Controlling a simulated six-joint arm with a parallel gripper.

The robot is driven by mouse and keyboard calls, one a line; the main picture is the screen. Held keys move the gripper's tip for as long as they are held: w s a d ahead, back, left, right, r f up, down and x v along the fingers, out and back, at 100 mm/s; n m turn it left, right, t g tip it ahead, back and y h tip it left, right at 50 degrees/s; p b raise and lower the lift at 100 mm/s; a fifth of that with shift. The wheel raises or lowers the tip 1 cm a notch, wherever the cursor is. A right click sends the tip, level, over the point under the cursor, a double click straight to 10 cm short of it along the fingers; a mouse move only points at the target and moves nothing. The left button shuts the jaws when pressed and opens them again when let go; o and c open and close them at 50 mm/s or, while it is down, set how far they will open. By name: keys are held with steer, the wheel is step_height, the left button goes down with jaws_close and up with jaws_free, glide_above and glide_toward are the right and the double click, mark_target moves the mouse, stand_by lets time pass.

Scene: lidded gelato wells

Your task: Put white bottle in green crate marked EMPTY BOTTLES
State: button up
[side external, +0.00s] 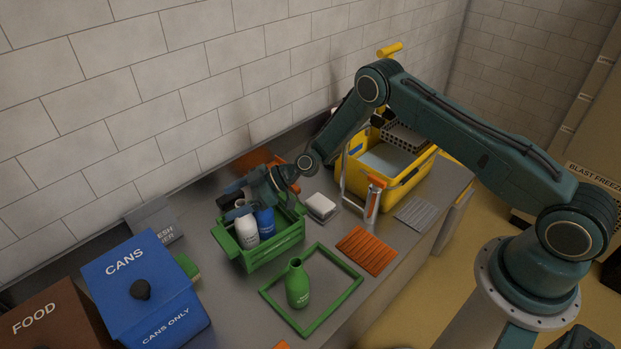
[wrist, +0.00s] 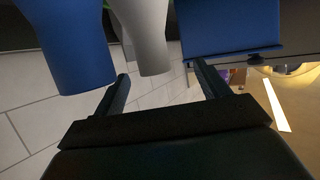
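The white bottle (side external: 246,232) stands upright in the left part of the green crate (side external: 278,252), beside a blue bottle (side external: 265,221). No EMPTY BOTTLES marking is readable on the crate. My gripper (side external: 238,212) is at the top of the white bottle. In the wrist view my gripper (wrist: 160,72) is open, its two fingers apart. The white bottle (wrist: 150,35) shows between and beyond the fingertips, with gaps visible on both sides. The blue bottle (wrist: 68,45) is to the left there. The bottles' lower parts are hidden by the crate wall.
A green bottle (side external: 297,287) stands inside a green outline on the counter. A blue CANS bin (side external: 150,290) and brown FOOD bin (side external: 50,325) are at left. A yellow crate (side external: 405,185), orange slatted mat (side external: 367,252) and white block (side external: 320,206) lie right of the crate.

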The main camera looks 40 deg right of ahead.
steer(key=shift+r, duration=0.65)
steer(key=v, duration=1.2)
